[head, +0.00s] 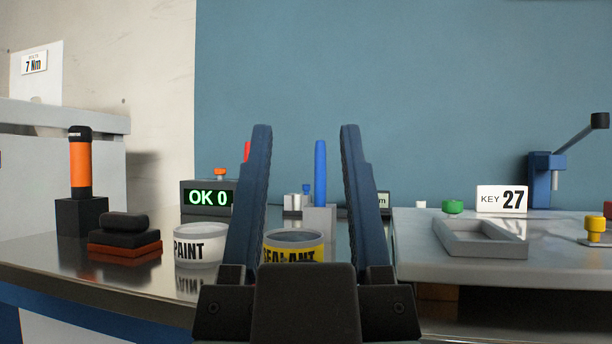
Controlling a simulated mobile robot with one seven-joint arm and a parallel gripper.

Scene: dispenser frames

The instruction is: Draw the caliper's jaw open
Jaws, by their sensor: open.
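My gripper (306,130) is open and empty in the middle of the head view, its two dark blue fingers pointing up and away over the bench. Between and behind the fingers are small silver blocks (292,203), a small blue knob (307,191) and a grey block (319,220). A small display (384,202) ending in "m" shows just right of the right finger. These may be parts of the caliper, but the fingers hide much of the area, and I cannot tell how its jaw stands. No contact with my gripper shows.
A sealant can (293,240) stands behind the fingers, and a paint can (196,248) is to their left. Further left are an orange-and-black post (81,165) and a black-and-orange block (125,243). A tall blue rod (320,172) rises between the fingers. A grey tray (480,246) lies right.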

